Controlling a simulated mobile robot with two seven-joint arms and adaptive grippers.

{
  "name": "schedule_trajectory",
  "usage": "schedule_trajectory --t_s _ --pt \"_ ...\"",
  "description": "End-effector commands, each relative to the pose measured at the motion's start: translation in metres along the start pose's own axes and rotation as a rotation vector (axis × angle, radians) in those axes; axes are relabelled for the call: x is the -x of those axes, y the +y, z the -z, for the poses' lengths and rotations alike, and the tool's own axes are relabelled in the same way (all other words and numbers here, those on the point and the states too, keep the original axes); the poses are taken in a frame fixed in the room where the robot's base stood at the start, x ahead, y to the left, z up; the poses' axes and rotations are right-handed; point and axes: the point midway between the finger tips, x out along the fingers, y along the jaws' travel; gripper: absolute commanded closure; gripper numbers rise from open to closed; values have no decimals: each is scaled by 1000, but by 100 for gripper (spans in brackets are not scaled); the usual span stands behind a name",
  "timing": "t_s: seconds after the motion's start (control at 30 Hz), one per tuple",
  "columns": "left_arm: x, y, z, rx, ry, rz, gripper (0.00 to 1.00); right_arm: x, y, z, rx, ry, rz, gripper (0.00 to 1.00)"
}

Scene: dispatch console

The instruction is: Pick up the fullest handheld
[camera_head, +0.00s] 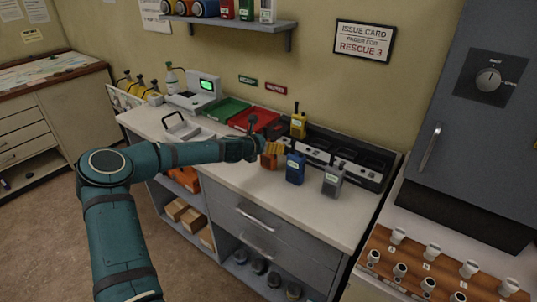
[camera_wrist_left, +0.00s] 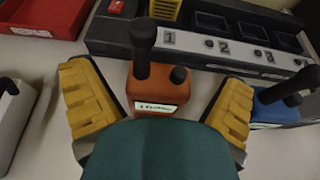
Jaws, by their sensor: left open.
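My left gripper (camera_head: 271,150) reaches over the counter from the left. In the left wrist view (camera_wrist_left: 160,108) its yellow fingers are apart, either side of an orange handheld (camera_wrist_left: 160,85) with black antenna and a small lit screen, too small to read. I cannot tell whether they touch it. The orange handheld (camera_head: 268,161) is partly hidden by the gripper in the head view. A blue handheld (camera_head: 295,169) and a grey handheld (camera_head: 333,181) stand to its right. A yellow handheld (camera_head: 298,124) stands at the charger dock (camera_head: 345,161) behind. My right gripper is out of view.
Red (camera_head: 254,120) and green (camera_head: 225,110) trays lie behind the gripper. A device with a green screen (camera_head: 208,85) and a metal handled item (camera_head: 183,129) are further left. The counter front (camera_head: 255,190) is clear. A grey cabinet (camera_head: 480,110) stands right.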

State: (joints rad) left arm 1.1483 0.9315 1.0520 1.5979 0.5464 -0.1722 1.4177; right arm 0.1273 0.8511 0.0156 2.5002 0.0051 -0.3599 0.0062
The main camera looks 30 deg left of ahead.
Motion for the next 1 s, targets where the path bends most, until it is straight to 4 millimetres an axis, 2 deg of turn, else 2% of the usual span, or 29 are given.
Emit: schedule_trajectory --t_s 0.27,0.3,0.47,0.5,0.53,0.87,1.0 --pt "-5 0 0 0 1 -1 1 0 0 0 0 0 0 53" --pt "-5 0 0 0 1 -1 5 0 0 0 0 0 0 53" --pt "-4 0 0 0 0 -1 61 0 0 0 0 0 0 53" --pt "-4 0 0 0 0 -1 75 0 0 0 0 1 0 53" --pt "-4 0 0 0 1 -1 82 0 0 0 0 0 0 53" --pt "-4 0 -2 -1 -1 -1 82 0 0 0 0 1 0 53" --pt "2 0 -17 -5 -2 -1 82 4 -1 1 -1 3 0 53"
